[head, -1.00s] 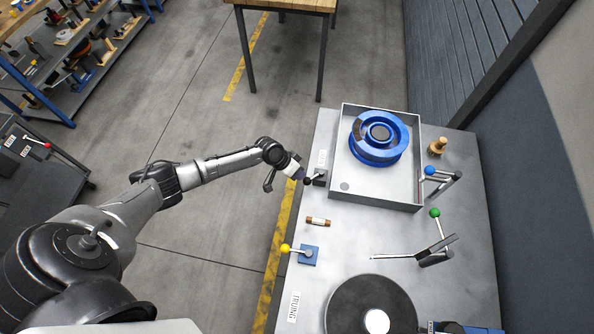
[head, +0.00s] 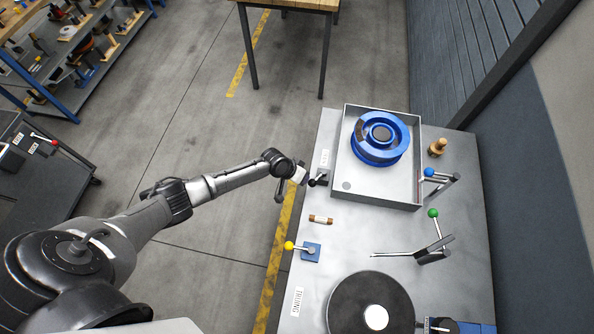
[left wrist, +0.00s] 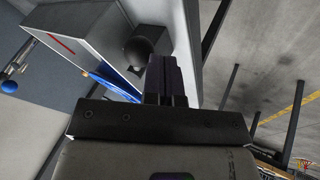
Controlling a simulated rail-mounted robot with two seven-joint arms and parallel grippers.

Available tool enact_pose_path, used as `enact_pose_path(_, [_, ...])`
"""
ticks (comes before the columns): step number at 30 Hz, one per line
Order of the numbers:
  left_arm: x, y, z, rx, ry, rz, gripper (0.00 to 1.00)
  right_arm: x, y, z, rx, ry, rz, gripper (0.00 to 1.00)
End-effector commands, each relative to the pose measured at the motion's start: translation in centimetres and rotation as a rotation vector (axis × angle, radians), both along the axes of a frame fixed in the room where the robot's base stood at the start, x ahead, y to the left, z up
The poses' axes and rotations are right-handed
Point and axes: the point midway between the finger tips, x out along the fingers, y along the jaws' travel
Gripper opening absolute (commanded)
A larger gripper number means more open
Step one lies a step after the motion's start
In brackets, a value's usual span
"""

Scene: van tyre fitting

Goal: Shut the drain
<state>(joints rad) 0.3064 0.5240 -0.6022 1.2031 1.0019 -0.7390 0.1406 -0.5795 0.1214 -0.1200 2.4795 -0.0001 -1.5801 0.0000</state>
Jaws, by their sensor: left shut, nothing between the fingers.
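The drain lever, with a black ball knob (head: 313,183), sits at the left side of the grey metal tray (head: 385,196), below a small label. In the left wrist view the black knob (left wrist: 139,49) is just left of my fingertips. My left gripper (head: 304,178) is shut and empty, close beside the knob. I cannot tell whether they touch. The dark fingers show together in the left wrist view (left wrist: 163,78). A blue wheel rim (head: 380,140) lies in the tray. My right gripper is not in view.
The bench (head: 345,235) also holds a yellow-knobbed lever (head: 289,245), a small brown-ended cylinder (head: 320,219), blue-knobbed (head: 429,172) and green-knobbed (head: 433,213) levers, and a black disc (head: 345,310). Open floor lies left of the bench.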

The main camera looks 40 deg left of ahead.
Motion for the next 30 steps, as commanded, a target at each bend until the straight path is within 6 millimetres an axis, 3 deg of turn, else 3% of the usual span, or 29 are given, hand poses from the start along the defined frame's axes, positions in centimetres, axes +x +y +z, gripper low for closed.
enact_pose_path(1, [-0.2, -0.7, 0.8, -0.004, 0.003, 0.031, 0.0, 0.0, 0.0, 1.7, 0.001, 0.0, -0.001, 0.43])
enact_pose_path(3, [-0.3, -1.3, 0.9, -0.004, 0.004, 0.087, 0.0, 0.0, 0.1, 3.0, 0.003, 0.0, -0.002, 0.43])
enact_pose_path(9, [-0.7, -2.7, 0.7, -0.004, 0.003, 0.255, 0.0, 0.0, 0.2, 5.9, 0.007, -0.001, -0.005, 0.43])
enact_pose_path(30, [-0.8, -4.9, 0.0, -0.001, 0.0, 0.303, 0.0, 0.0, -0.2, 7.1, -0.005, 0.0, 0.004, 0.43])
